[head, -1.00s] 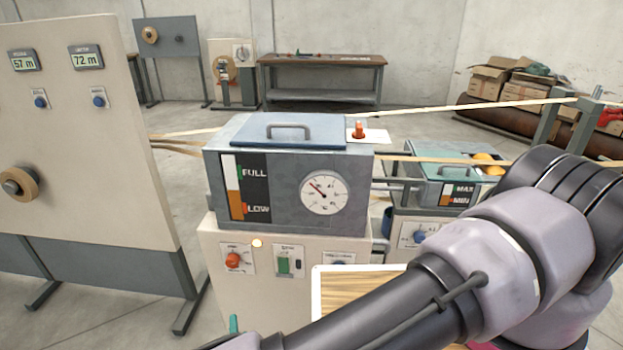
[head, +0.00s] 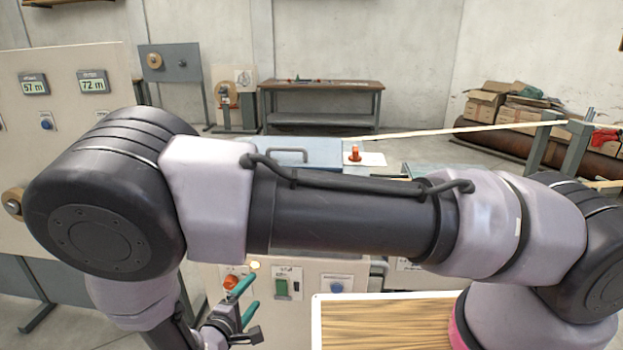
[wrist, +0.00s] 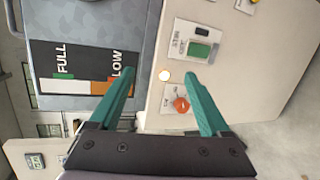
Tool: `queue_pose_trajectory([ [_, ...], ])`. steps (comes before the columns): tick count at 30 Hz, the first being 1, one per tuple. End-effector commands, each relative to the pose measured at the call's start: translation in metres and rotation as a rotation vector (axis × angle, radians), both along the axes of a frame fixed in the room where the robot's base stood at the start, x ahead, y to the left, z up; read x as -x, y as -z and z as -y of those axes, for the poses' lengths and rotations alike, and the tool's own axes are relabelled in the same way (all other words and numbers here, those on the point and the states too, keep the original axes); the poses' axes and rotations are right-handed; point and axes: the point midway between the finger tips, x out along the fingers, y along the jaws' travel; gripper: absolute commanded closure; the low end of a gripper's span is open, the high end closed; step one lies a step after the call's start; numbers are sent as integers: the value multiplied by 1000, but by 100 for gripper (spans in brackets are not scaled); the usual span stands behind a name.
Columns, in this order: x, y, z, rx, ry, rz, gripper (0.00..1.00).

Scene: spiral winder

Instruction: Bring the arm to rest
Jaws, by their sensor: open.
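My arm is folded across the middle of the head view. My gripper (head: 245,300) shows low in that view, in front of the cream cabinet (head: 215,285). In the wrist view my gripper (wrist: 165,85) has its two teal fingers spread apart with nothing between them. Beyond the fingers are a lit round lamp (wrist: 164,77), an orange-red knob (wrist: 181,105) and a green switch (wrist: 199,50) on the cabinet front. The fingers appear apart from the panel, but the exact gap is hard to tell. My arm hides most of the tank front and its dial.
The grey tank's level gauge (wrist: 85,70) is beside the fingers in the wrist view. A panel with two meters (head: 60,130) stands at left. A wooden-topped board (head: 380,325) lies below my arm. A workbench (head: 320,85) and cardboard boxes (head: 490,105) stand far back.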

Motion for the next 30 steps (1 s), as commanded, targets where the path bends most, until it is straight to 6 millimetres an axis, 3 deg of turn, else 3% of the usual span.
queue_pose_trajectory([
  [1, -18, -24, 8, -33, 92, -31, 19],
  [6, -61, -93, 51, -133, 376, -154, 19],
  [15, -106, -205, 143, -395, 783, -378, 19],
  [22, -114, -282, 217, -673, 999, -515, 19],
  [30, -96, -363, 295, -1063, 1129, -591, 19],
])
